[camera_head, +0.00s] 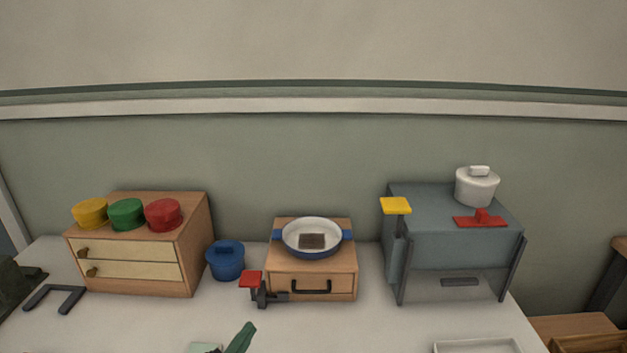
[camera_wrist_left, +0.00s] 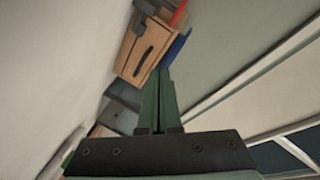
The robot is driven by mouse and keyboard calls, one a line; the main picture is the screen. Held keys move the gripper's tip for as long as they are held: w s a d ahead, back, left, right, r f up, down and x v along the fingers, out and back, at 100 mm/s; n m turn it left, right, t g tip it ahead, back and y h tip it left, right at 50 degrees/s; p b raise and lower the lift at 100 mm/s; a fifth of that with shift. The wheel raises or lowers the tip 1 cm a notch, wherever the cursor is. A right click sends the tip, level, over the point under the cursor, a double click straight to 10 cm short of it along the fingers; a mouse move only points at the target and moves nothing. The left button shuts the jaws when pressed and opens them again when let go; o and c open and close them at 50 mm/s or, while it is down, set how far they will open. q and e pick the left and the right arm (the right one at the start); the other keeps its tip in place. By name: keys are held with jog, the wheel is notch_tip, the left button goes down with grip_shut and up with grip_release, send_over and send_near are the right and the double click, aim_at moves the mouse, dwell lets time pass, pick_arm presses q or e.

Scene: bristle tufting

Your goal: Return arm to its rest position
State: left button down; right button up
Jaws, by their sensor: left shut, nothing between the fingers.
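My left gripper (camera_head: 246,331) shows at the bottom of the head view as a green finger end above the front part of the table, pointing up and to the right. In the left wrist view its two green fingers (camera_wrist_left: 158,100) lie together, shut with nothing between them. It stands apart from the objects on the table. My right gripper is not in view.
The white table (camera_head: 180,318) bears a wooden drawer cabinet (camera_head: 195,245) with yellow, green and red pots, a blue pot (camera_head: 226,262), a small drawer unit (camera_head: 286,282) with a pan (camera_head: 312,226), and a grey oven (camera_head: 430,215). A white tray (camera_head: 478,344) lies front right.

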pick_arm(q)
jog(key=s+a+f+n+g+y, duration=0.1)
jog(key=s+n, duration=0.1)
jog(key=s+a+f+n+y, duration=0.1)
jog(key=n, duration=0.1)
jog(key=s+a+f+n+g+y, duration=0.1)
jog(key=s+a, duration=0.1)
jog(key=shift+s+n+g+y, duration=0.3)
jog(key=shift+s+n+y, duration=0.05)
jog(key=shift+n+y, duration=0.05)
jog(key=s+f+n+g, duration=0.1)
jog(key=s, duration=0.1)
jog(key=s+a+n+g, duration=0.1)
jog(key=s, duration=0.1)
jog(key=s+a+f+n+g+y, duration=0.1)
jog(key=s, duration=0.2)
jog(key=shift+s+a+f, duration=0.1)
jog(key=shift+a+f, duration=0.15)
jog(key=shift+f, duration=0.1)
jog(key=s+a+f+n+g, duration=0.1)
jog(key=s+n+g, duration=0.35)
jog(key=s, duration=1.05)
jog(key=w+d+f+m+t+h+p, duration=0.1)
jog(key=w+d+f+m+t+h, duration=0.1)
jog(key=f, duration=0.8)
jog(key=shift+w+d+f+t+h, duration=0.35)
jog(key=shift+w+d+t, duration=0.5)
jog(key=shift+w+d, duration=0.4)
